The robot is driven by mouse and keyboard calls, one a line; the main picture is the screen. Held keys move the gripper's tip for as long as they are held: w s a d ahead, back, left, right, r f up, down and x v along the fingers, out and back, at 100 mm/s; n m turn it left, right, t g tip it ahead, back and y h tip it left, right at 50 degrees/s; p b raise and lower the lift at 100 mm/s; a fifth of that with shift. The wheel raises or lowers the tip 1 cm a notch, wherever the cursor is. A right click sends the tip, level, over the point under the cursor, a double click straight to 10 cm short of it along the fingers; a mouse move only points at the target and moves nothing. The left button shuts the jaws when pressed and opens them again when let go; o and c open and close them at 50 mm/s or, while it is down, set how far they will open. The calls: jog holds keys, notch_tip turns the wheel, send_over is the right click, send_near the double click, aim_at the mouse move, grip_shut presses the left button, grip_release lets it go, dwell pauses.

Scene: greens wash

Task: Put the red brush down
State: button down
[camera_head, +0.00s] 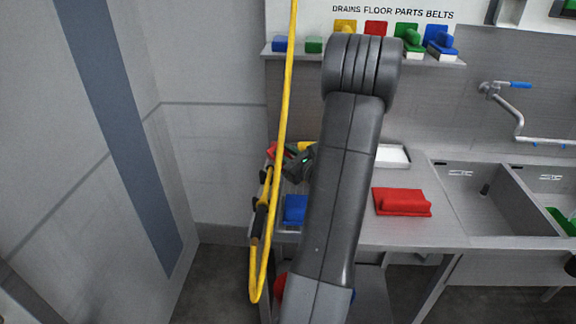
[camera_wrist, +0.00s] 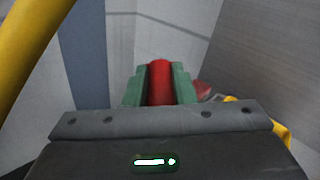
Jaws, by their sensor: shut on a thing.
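My gripper (camera_wrist: 160,85) has green jaws, shut on a red cylindrical part, which I take to be the red brush (camera_wrist: 159,75). The bristles are not visible in the wrist view. In the head view my gripper (camera_head: 298,163) shows only partly, behind my arm at the left end of the counter. A small red patch (camera_head: 272,150) shows beside it, and I cannot tell whether it belongs to the held brush. A red block on a flat base (camera_head: 402,203) lies on the counter (camera_head: 390,233), right of my arm.
A blue item (camera_head: 295,209) lies on the counter's left part, and a white tray (camera_head: 393,155) behind. A yellow hose (camera_head: 284,110) hangs at the counter's left edge. A shelf (camera_head: 440,60) above holds green and blue brushes. Sinks (camera_head: 485,205) are right.

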jog(key=shift+f, duration=2.15)
jog(key=shift+f, duration=0.15)
jog(key=c, duration=1.2)
grip_release()
